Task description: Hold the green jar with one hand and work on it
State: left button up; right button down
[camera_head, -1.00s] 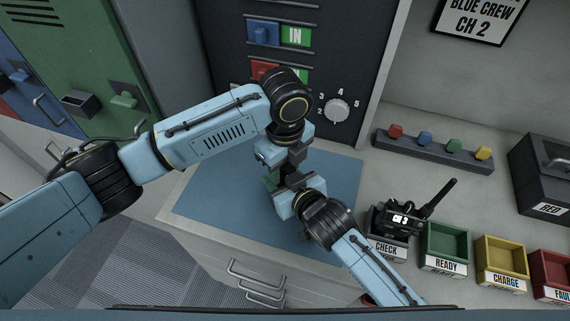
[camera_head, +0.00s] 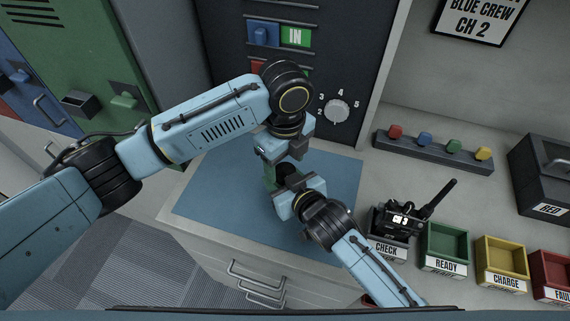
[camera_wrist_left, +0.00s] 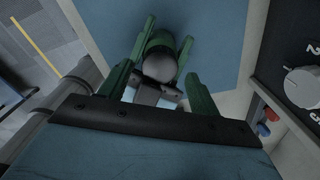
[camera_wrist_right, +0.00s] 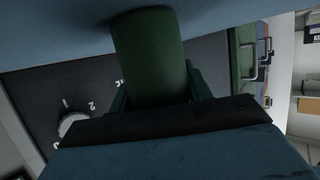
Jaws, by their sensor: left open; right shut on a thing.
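The green jar (camera_head: 270,183) is small and partly hidden between my two grippers, above the blue mat (camera_head: 215,200) in the head view. In the left wrist view its round grey lid (camera_wrist_left: 160,66) faces the camera between my left fingers. My left gripper (camera_head: 284,157) is open just above the jar, with a finger on either side of the lid and a gap to it. My right gripper (camera_head: 288,187) is shut on the jar from the lower right. In the right wrist view the jar's dark green body (camera_wrist_right: 150,55) stands out beyond the right fingers.
Right of the mat are a radio (camera_head: 403,219) at the CHECK tray and green (camera_head: 444,230), yellow and red bins. A rack with coloured knobs (camera_head: 432,150) stands behind them. A dark panel with a numbered dial (camera_head: 337,111) rises behind the mat.

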pick_arm(q)
notch_tip(320, 180, up, 2)
jog(key=shift+r, duration=0.25)
pick_arm(e)
jog(key=c, duration=0.6)
grip_release()
jog(key=shift+s+d, duration=0.1)
